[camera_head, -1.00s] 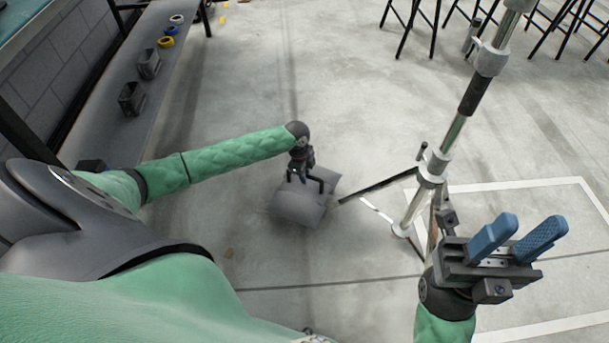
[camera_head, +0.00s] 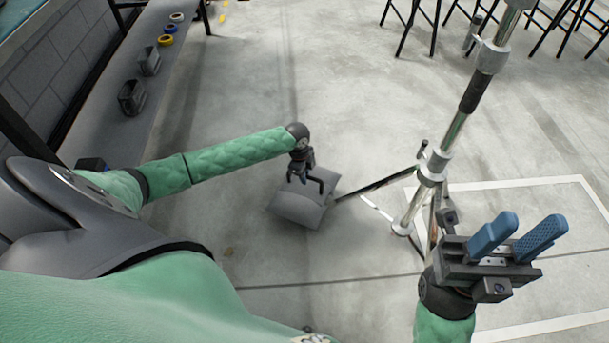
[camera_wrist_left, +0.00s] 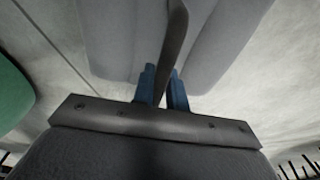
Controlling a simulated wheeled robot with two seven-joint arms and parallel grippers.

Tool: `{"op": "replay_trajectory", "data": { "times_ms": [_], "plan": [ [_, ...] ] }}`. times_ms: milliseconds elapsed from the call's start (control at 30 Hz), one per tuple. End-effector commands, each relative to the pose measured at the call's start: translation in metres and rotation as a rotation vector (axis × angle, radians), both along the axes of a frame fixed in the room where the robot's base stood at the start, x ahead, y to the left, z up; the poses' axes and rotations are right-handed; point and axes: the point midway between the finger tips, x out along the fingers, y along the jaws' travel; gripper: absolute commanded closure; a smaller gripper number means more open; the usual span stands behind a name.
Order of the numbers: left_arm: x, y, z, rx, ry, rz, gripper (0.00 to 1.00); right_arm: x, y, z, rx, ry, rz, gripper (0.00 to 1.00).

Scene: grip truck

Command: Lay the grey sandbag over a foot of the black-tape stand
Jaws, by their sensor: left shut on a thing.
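The grey sandbag (camera_head: 297,208) hangs or lies below my left gripper (camera_head: 304,178) in the head view. In the left wrist view my left gripper (camera_wrist_left: 163,85) has its blue fingers shut on the dark strap of the sandbag (camera_wrist_left: 110,45). The silver stand with a black tape band (camera_head: 474,92) is to the right. One dark foot (camera_head: 378,185) of the stand reaches left, its tip beside the bag's right edge. I cannot tell whether they touch or whether the bag is off the floor. My right gripper (camera_head: 515,240) is open and empty, in front of the stand's base.
A shelf (camera_head: 165,85) along the left wall holds tape rolls (camera_head: 167,40) and dark grey boxes (camera_head: 132,97). Black-legged stands or stools (camera_head: 420,25) are at the back. White lines mark the floor on the right. The floor behind the bag is clear.

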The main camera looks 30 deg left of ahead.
Motion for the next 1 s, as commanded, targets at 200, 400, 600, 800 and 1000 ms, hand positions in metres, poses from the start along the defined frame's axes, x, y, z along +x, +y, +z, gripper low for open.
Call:
{"op": "replay_trajectory", "data": {
  "times_ms": [200,400,600,800,1000],
  "plan": [
    [0.002,0.0,0.0,-0.001,-0.005,0.0,1.0,0.0,0.0,0.0,0.0,0.0,0.0,0.64],
    [0.002,0.0,-0.003,-0.001,-0.005,0.0,1.0,0.0,0.0,0.0,0.0,-0.001,0.0,0.64],
    [0.002,0.0,-0.007,-0.001,-0.005,0.001,1.0,0.0,0.0,0.0,0.0,-0.002,0.0,0.64],
    [0.002,0.0,-0.01,0.0,-0.005,0.0,1.0,0.0,0.0,0.0,0.0,-0.003,0.0,0.64],
    [0.002,0.0,-0.014,-0.001,-0.005,0.0,1.0,0.0,0.0,-0.001,0.0,-0.003,0.0,0.64]
  ]
}}
